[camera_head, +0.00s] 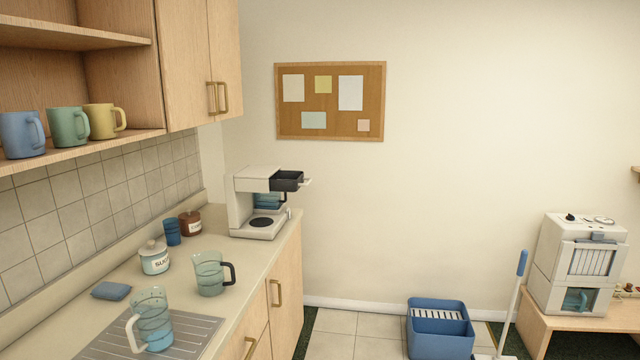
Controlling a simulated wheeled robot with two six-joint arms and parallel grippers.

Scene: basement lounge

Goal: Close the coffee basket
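The white coffee maker (244,206) stands at the far end of the counter. Its dark coffee basket (287,180) sticks out from the upper part toward the right, with a light handle at its outer end. The basket appears slid out of the housing. Below it a bluish part shows above the round dark hot plate (262,222). Neither of my grippers is in view.
The counter (213,259) holds a glass carafe (210,274), a pitcher (151,321) on the drainer, a sugar jar (154,259), a blue cup (172,232) and a brown jar (190,224). A blue bin (438,340) and a mop (514,300) stand on the floor. Tiled floor (345,322) lies between counter and bin.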

